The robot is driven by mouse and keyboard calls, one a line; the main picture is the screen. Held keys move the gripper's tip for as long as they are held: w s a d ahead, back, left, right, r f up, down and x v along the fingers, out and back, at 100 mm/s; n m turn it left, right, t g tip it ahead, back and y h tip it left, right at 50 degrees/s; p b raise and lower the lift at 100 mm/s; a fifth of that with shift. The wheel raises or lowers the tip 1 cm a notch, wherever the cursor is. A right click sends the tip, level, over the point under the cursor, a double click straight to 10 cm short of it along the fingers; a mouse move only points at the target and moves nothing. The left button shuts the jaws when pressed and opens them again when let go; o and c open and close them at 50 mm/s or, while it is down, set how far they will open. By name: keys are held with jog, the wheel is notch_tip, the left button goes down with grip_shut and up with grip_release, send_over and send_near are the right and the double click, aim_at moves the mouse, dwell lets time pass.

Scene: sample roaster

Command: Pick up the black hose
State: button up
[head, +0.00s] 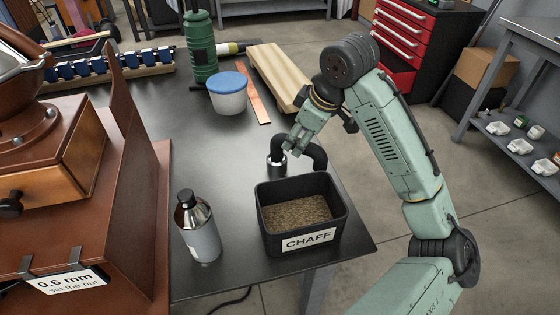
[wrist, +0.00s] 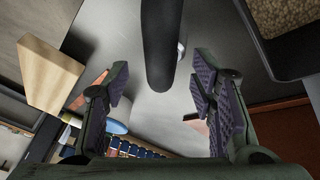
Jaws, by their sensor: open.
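The black hose (head: 318,155) stands arched on the dark table behind the chaff bin, with a metal collar (head: 277,167) at its left end. In the wrist view the hose (wrist: 158,40) is a thick dark tube coming down from the top centre. My gripper (head: 291,145) is at the hose in the head view, partly overlapping it. In the wrist view my gripper (wrist: 162,84) is open, with one finger on each side of the hose and visible gaps between. Whether the hose lies fully between the pads in depth is unclear.
The chaff bin (head: 341,225) stands just in front of the hose. A metal bottle (head: 201,240) is front left. A blue-lidded tub (head: 228,95), a copper strip (head: 253,94) and a wooden board (head: 277,75) lie behind. The table's right edge is close to the hose.

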jog(key=x, duration=0.5)
jog(key=shift+a, duration=0.15)
jog(key=shift+c, duration=0.3)
grip_shut()
